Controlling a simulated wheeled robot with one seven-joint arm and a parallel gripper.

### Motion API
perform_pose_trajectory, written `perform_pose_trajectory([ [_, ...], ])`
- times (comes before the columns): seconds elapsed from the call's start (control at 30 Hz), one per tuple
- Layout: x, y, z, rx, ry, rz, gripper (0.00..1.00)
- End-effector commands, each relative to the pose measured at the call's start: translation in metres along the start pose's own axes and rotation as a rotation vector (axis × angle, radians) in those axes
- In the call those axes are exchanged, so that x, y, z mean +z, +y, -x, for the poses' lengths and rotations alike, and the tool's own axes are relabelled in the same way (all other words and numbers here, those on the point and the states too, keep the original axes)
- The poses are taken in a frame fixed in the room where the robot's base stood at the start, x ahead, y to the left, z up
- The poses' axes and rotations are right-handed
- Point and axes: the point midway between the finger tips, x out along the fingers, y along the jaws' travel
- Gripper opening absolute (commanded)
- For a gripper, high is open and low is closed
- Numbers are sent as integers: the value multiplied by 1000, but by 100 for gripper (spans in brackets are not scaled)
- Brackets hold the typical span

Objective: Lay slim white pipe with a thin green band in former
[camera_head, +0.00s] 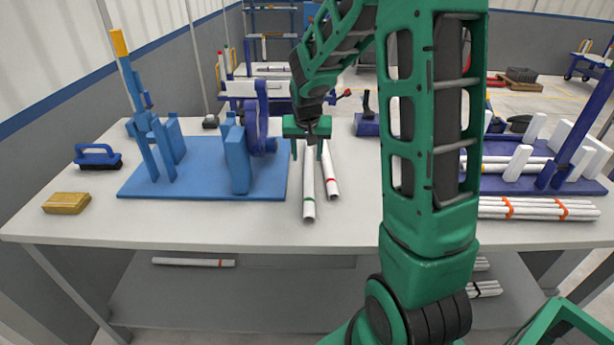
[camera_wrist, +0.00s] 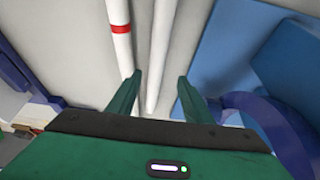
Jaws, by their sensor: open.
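The slim white pipe with a thin green band (camera_head: 308,198) lies on the table, just right of the blue board. My gripper (camera_head: 308,152) is open above its far part. In the wrist view my fingers (camera_wrist: 160,88) stand on either side of a white pipe (camera_wrist: 160,45), with nothing gripped; its band is out of that view. A pipe with a red band (camera_head: 331,175) lies beside it, also in the wrist view (camera_wrist: 118,45). The blue board (camera_head: 205,190) carries blue uprights and a block. Which fixture is the former is not clear.
A purple-blue fixture with white blocks (camera_head: 521,165) stands at the right, partly behind my arm. Bundled pipes with orange bands (camera_head: 537,208) lie before it. A brush (camera_head: 97,157) and a yellow sponge (camera_head: 67,203) lie at left. The table's front middle is clear.

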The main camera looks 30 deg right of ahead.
Motion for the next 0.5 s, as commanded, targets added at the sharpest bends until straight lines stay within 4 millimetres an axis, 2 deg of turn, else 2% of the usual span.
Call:
perform_pose_trajectory([
  [0.1, 1, 0, -12, 0, -2, 1, 46],
  [0.27, 2, 1, -21, 0, -2, 1, 46],
  [0.5, 6, 7, -53, 2, -4, 1, 46],
])
